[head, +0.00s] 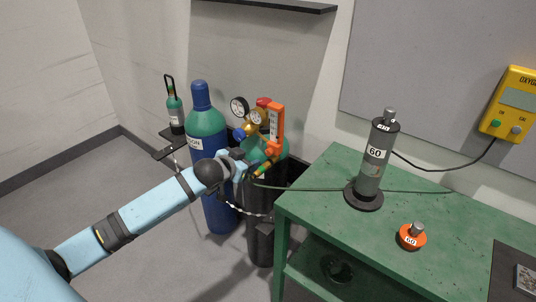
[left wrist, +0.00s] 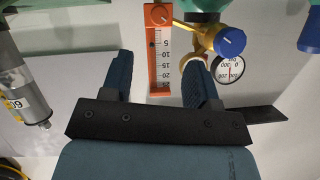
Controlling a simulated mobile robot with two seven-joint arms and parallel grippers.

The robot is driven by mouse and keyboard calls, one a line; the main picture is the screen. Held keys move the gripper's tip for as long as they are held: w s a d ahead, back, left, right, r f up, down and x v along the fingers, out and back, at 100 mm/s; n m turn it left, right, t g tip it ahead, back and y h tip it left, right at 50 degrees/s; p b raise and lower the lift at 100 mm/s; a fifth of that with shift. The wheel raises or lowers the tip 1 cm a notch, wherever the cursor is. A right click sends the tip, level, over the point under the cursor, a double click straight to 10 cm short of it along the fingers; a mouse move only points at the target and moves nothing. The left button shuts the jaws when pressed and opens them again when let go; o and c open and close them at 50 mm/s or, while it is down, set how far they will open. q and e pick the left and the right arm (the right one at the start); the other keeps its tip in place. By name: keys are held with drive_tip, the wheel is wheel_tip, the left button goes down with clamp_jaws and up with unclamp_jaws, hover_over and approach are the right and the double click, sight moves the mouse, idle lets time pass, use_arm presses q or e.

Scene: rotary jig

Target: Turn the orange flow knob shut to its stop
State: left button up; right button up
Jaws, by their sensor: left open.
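The orange flowmeter (head: 277,122) stands upright by the gauges on the green-topped cylinder (head: 279,144). In the left wrist view the flowmeter (left wrist: 152,68) shows its white scale, with the round orange flow knob (left wrist: 158,14) at the top edge of the picture, a pale mark on it. My left gripper (head: 262,166) is just below the flowmeter in the head view. In the left wrist view the gripper (left wrist: 158,72) is open, its two blue fingers apart on either side of the scale. The fingers do not visibly touch the knob. My right gripper is out of view.
A brass regulator with a blue knob (left wrist: 230,41) and a gauge (left wrist: 230,70) sits close beside the flowmeter. A blue cylinder (head: 219,205) stands left of it. A green table (head: 320,207) at right carries a grey cylinder (head: 371,172) and an orange weight (head: 411,240).

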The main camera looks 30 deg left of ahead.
sight(268, 152)
use_arm(q)
drive_tip(key=x, duration=1)
drive_tip(key=shift+w+f, duration=0.3)
drive_tip(key=shift+w, duration=0.3)
drive_tip(key=c, duration=0.9)
drive_tip(key=shift+c, duration=0.2)
